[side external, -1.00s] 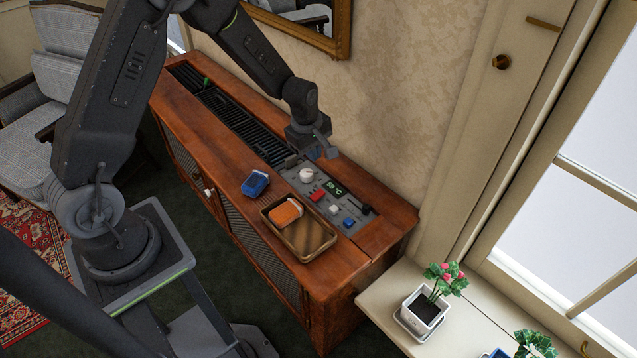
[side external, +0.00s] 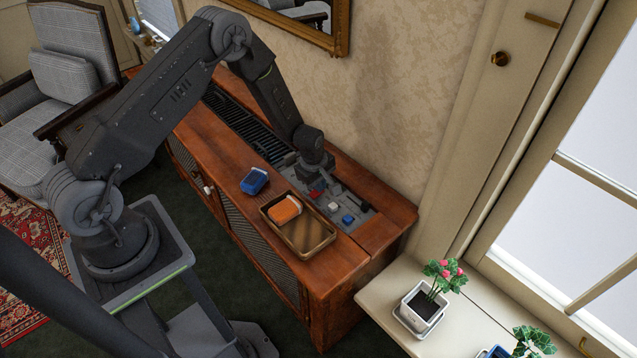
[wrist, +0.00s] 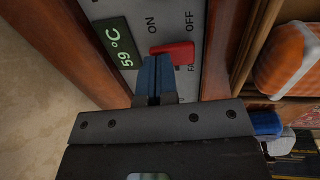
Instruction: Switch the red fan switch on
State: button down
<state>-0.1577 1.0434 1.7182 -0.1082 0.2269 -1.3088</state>
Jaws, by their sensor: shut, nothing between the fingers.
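The red fan switch (side external: 318,190) is on the grey control panel on top of the wooden cabinet. In the wrist view the red switch (wrist: 178,50) lies between the ON and OFF labels, with a partly hidden label below it. My gripper (wrist: 154,62) is shut and empty, its blue fingertips at the ON-side end of the switch and covering a little of it. I cannot tell whether they touch it or which way it is tilted. In the side view my gripper (side external: 314,182) points down at the panel.
A display (wrist: 118,42) reads 59 °C beside the switch. A white control (side external: 332,207) and a blue control (side external: 348,219) are nearby on the panel. A wooden tray (side external: 314,238) holds an orange item (side external: 285,210), and a blue item (side external: 254,181) lies beside it.

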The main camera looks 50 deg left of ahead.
dwell(0.3)
jog(key=shift+w+f, duration=0.1)
jog(key=shift+f, duration=0.2)
jog(key=shift+s+r, duration=0.15)
jog(key=shift+s, duration=0.65)
jog(key=shift+r, duration=0.55)
notch_tip(320, 180, up, 13)
jog(key=s, duration=0.2)
